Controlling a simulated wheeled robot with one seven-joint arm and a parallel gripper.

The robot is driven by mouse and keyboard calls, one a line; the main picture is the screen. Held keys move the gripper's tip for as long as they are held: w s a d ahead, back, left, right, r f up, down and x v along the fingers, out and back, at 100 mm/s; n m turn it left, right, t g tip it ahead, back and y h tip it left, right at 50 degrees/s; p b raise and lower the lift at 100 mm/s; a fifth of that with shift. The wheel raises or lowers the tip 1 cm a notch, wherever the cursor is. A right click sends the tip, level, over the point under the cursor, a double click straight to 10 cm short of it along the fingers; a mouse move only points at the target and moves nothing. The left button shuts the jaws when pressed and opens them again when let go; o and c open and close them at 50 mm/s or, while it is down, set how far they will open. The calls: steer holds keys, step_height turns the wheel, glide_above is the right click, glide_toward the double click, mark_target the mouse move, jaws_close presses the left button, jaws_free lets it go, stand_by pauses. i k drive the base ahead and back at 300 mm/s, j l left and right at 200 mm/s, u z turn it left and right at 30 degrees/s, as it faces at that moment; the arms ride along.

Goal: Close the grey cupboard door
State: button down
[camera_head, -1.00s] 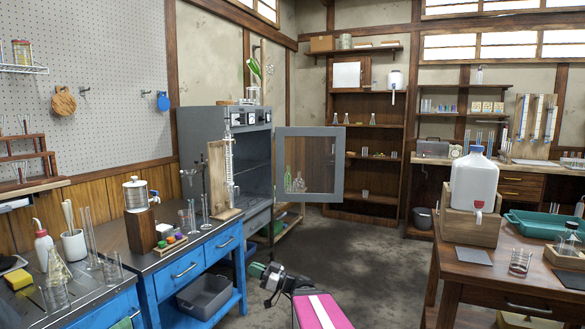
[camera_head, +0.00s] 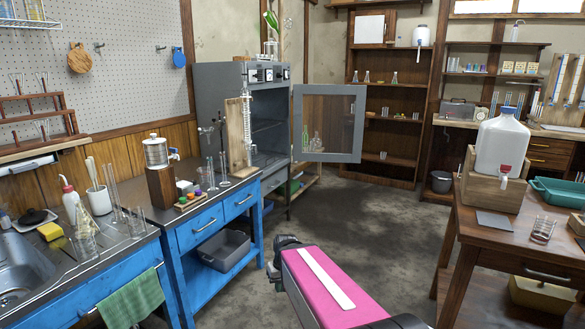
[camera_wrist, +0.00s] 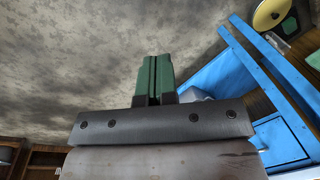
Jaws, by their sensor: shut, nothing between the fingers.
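The grey cupboard (camera_head: 212,84) stands against the back wall in the head view, with its dark inside showing. Its grey-framed glass door (camera_head: 357,126) is open and sticks out to the right of the cupboard, over clear floor. My gripper's green fingers (camera_wrist: 154,66) are shut together and empty in the wrist view, with bare floor beyond them. In the head view my pink-covered arm is low in the middle, in front of the cupboard and well short of the door.
A blue bench (camera_head: 206,232) with glassware stands at left, before the cupboard. A wooden table (camera_head: 470,222) with a white jug (camera_head: 500,146) stands at right. Grey floor (camera_head: 385,220) between them is free. A brown shelf unit (camera_head: 390,165) stands behind the door.

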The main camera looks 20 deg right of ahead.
mark_target(360, 90)
steer(key=i+l+z, duration=0.15)
steer(key=i+z, duration=0.35)
steer(key=i, duration=0.15)
steer(key=i+j+z, duration=0.15)
steer(key=i+z, duration=0.35)
steer(key=i, duration=0.15)
steer(key=i+l+z, duration=0.15)
steer(key=i, duration=0.45)
steer(key=i+z, duration=0.1)
steer(key=i, duration=0.45)
steer(key=i+z, duration=0.15)
steer(key=i, duration=0.45)
steer(key=i+z, duration=0.1)
steer(key=i, duration=0.45)
steer(key=i+j+z, duration=0.15)
steer(key=i, duration=0.45)
steer(key=i+j+z, duration=0.15)
steer(key=i, duration=0.4)
steer(key=i+z, duration=0.3)
steer(key=i+j+z, duration=0.1)
steer(key=i+z, duration=0.15)
steer(key=i, duration=0.25)
steer(key=i+l+u, duration=0.15)
steer(key=u, duration=0.2)
steer(key=i+l+u, duration=0.35)
steer(key=k+j, duration=0.1)
